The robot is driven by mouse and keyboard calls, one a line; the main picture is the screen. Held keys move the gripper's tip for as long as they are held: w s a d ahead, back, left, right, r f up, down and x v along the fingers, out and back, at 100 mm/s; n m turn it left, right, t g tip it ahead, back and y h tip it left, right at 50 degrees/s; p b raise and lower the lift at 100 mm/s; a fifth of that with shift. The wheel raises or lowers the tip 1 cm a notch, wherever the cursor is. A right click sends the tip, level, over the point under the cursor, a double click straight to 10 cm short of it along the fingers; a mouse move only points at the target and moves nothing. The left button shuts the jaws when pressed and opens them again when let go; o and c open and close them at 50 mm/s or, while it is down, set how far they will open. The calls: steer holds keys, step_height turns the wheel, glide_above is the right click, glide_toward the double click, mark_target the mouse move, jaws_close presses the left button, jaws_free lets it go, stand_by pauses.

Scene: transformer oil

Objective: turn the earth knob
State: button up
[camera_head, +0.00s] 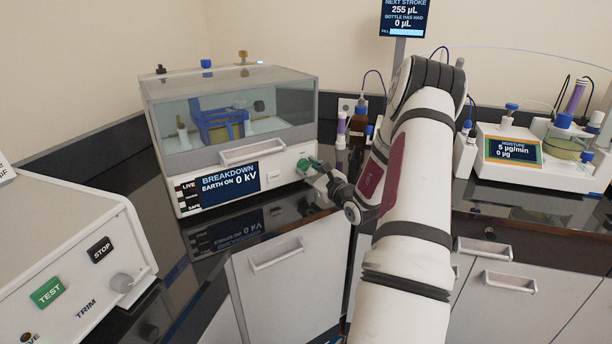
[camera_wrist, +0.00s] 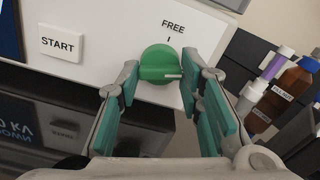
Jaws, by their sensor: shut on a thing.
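The earth knob is a round green knob (camera_wrist: 160,62) on the white front of the breakdown tester (camera_head: 232,140). In the wrist view its white pointer line points right, away from the FREE mark (camera_wrist: 172,32) above it. My gripper (camera_wrist: 161,74) has its green-padded fingers on either side of the knob and is shut on it. In the head view the gripper (camera_head: 318,174) reaches the lower right of the tester front and partly hides the knob. The tester display (camera_head: 220,184) reads BREAKDOWN, EARTH ON, 0 kV.
A START button (camera_wrist: 61,43) is left of the knob. Brown bottle (camera_head: 358,127) and small vials stand right of the tester. A white box with TEST and STOP buttons (camera_head: 75,255) is at front left. Another instrument (camera_head: 530,160) stands at right.

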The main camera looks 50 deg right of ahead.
steer(key=n+b, duration=0.3)
steer(key=b, duration=0.1)
steer(key=shift+w+f+n+b, duration=0.15)
steer(key=shift+f+n+b, duration=0.05)
steer(key=shift+n+b, duration=0.2)
steer(key=n+b, duration=0.2)
steer(key=b, duration=0.3)
steer(key=shift+n, duration=0.4)
steer(key=n+b, duration=0.5)
steer(key=b, duration=0.7)
steer(key=shift+f+b, duration=0.1)
steer(key=shift+b, duration=0.2)
steer(key=n+b, duration=0.2)
steer(key=b, duration=0.1)
steer(key=shift+b, duration=0.4)
steer(key=shift+r+n+b, duration=0.25)
steer(key=shift+n+b, duration=0.15)
steer(key=shift+b, duration=0.3)
steer(key=o, duration=1.2)
steer(key=shift+c, duration=0.2)
steer(key=shift+s, duration=0.2)
steer(key=v, duration=1.2)
